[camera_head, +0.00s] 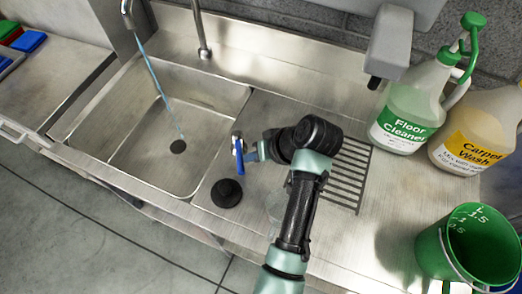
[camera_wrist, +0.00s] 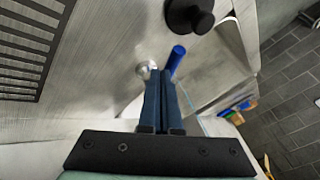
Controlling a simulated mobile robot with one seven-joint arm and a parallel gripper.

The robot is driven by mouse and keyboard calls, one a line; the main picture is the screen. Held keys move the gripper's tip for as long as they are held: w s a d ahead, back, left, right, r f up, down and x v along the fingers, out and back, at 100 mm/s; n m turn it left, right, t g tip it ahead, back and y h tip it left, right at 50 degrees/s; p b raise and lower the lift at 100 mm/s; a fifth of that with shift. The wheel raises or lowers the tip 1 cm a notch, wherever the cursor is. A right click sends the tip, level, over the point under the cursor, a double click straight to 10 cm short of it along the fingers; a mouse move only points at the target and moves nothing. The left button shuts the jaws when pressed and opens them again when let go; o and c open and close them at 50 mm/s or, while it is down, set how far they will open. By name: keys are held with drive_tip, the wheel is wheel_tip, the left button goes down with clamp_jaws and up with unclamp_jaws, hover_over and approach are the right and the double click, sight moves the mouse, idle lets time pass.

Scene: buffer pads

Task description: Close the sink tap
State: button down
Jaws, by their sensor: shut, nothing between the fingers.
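The sink (camera_head: 130,165) is a steel basin at the left of the head view. A thin stream of water (camera_head: 160,88) runs from the tap spout (camera_head: 127,12) down towards its drain. A blue lever (camera_head: 239,158) with a silver fitting stands at the basin's right side; the lever also shows in the wrist view (camera_wrist: 176,58), just beyond my fingertips. My gripper (camera_head: 251,153) is shut and empty, right of the lever. In the wrist view its dark blue fingers (camera_wrist: 165,78) lie together, tips close to the lever; I cannot tell whether they touch.
A black plug (camera_head: 227,192) lies on the counter in front of the lever. Floor Cleaner (camera_head: 405,115) and Carpet Wash (camera_head: 478,130) bottles stand at the right, with a green bucket (camera_head: 432,252) in front. A grey dispenser (camera_head: 391,42) hangs above the ribbed drainboard (camera_head: 347,178).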

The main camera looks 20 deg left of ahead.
sight(240, 165)
drive_tip(key=shift+s, duration=0.1)
idle(0.3)
drive_tip(key=shift+s+a+m+p, duration=0.2)
drive_tip(key=shift+m+p, duration=0.2)
drive_tip(key=shift+p, duration=0.25)
drive_tip(key=shift+s+a+m+t+p, duration=0.2)
drive_tip(key=shift+m+t+p, duration=0.1)
drive_tip(key=shift+t+p, duration=0.25)
drive_tip(key=shift+s+a+r+m+p, duration=0.2)
drive_tip(key=shift+m+p, duration=0.2)
drive_tip(key=shift+p, duration=0.15)
drive_tip(key=shift+s+a+m+t+h+p, duration=0.3)
drive_tip(key=shift+s+a+m+t+p, duration=0.25)
drive_tip(key=shift+m+p, duration=0.45)
drive_tip(key=shift+s+a+f+m+t+p, duration=0.15)
drive_tip(key=shift+a+m+p, duration=0.1)
drive_tip(key=shift+a+p, duration=0.2)
drive_tip(key=shift+a+f+m+t+p, duration=0.15)
drive_tip(key=shift+a+m+p, duration=0.15)
drive_tip(key=shift+p, duration=0.2)
drive_tip(key=shift+a+h, duration=0.1)
drive_tip(key=shift+h, duration=0.2)
